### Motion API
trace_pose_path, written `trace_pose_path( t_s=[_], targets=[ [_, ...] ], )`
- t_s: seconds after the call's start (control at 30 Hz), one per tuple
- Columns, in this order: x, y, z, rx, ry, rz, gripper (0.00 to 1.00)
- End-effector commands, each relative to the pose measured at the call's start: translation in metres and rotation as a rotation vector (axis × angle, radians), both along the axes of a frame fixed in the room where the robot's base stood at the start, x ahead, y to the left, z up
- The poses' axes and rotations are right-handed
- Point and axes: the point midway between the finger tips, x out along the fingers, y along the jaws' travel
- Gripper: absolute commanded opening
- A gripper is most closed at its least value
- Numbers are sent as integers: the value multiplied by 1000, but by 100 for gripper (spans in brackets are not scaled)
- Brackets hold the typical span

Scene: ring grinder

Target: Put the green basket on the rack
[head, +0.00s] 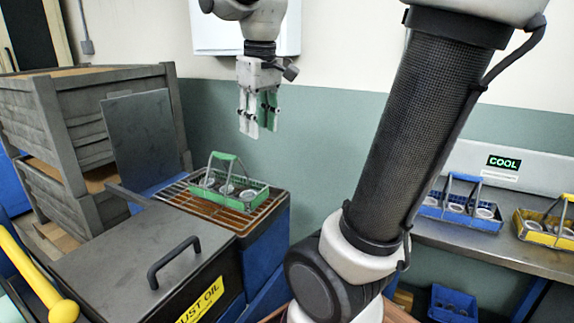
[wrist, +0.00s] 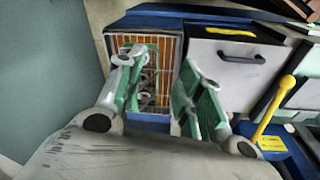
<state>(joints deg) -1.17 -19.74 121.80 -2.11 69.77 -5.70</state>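The green basket (head: 256,194) sits upright on the wire rack (head: 213,213) beside the lidded rust oil tank. Its handle stands up, and round metal rings lie inside it. My gripper (head: 256,132) is above the basket, fingers pointing down, apart from it and holding nothing. In the wrist view my gripper (wrist: 160,85) has its green-padded fingers spread wide. The basket (wrist: 149,78) shows between them, partly hidden by the left finger. The rack (wrist: 172,62) shows around it, over an orange-brown surface.
The rust oil tank's grey lid (head: 140,255) has a black handle. Grey crates (head: 60,130) are at the left. A blue basket (head: 460,212) and a yellow basket (head: 545,232) stand on the bench under a COOL sign (head: 503,162).

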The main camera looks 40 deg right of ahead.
Motion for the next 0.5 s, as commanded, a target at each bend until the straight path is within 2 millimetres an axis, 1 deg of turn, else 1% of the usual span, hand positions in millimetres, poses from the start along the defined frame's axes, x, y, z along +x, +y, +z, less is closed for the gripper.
trace_pose_path(
  t_s=[0.03,0.1,0.2,0.33,0.4,0.5],
  targets=[
    [-26,0,-9,11,-49,-23,36],
    [-53,0,-25,28,-106,-53,36],
    [-82,1,-46,47,-171,-88,36],
    [-101,2,-64,62,-220,-115,36],
    [-105,2,-69,66,-232,-123,36],
    [-107,2,-71,68,-236,-125,36]
  ],
)
